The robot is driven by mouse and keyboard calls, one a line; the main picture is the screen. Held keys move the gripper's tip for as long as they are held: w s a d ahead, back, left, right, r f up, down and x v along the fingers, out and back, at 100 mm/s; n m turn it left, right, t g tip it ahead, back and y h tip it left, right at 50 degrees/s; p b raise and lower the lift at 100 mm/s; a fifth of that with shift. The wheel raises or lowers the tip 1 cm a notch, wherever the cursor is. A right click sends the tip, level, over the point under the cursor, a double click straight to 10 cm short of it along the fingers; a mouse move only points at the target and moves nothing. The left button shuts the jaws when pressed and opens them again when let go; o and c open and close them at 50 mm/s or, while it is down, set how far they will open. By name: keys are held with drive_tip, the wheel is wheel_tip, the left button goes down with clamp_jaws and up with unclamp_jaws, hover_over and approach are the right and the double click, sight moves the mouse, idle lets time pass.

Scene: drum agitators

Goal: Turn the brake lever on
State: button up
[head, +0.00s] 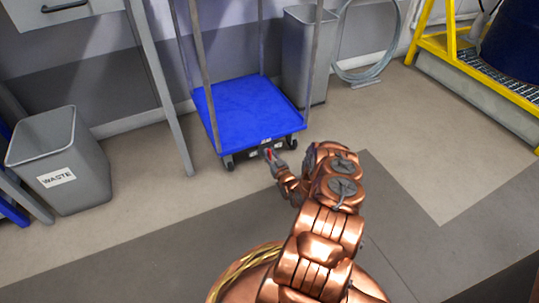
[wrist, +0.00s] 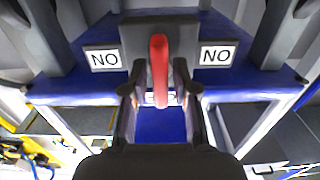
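The blue platform cart (head: 248,104) stands by the wall in the head view. Its red brake lever (head: 268,153) shows small at the cart's near edge. In the wrist view the red lever (wrist: 159,62) stands in the middle, in front of a dark grey housing, with a white "NO" label on each side. My gripper (head: 273,159) is at the cart's near edge, by the lever. In the wrist view my gripper's fingers (wrist: 158,84) are open, one on each side of the lever, with gaps showing. The lever partly hides another label behind it.
A grey waste bin (head: 60,160) stands at the left, and another grey bin (head: 308,55) behind the cart. A grey table leg (head: 165,95) is left of the cart. A yellow-framed platform (head: 480,65) with a blue drum is at the right. Floor between is clear.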

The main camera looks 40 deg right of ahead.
clamp_jaws()
drive_tip(key=shift+n, duration=0.3)
drive_tip(key=shift+a+r+n+p, duration=0.1)
drive_tip(key=shift+a+n+p, duration=0.05)
drive_tip(key=shift+n+p, duration=1.05)
drive_tip(key=n+p, duration=0.1)
drive_tip(key=n, duration=0.2)
drive_tip(key=shift+w+p, duration=0.1)
drive_tip(key=shift+p, duration=0.3)
drive_tip(key=n, duration=0.3)
drive_tip(key=n+b, duration=0.1)
drive_tip(key=n, duration=0.1)
drive_tip(key=shift+a+f+n, duration=0.15)
drive_tip(key=shift+f+n, duration=0.15)
drive_tip(key=shift+f, duration=0.05)
drive_tip(key=shift+f+n+b, duration=0.1)
drive_tip(key=shift+n+b, duration=1.25)
drive_tip(key=shift+n, duration=1.75)
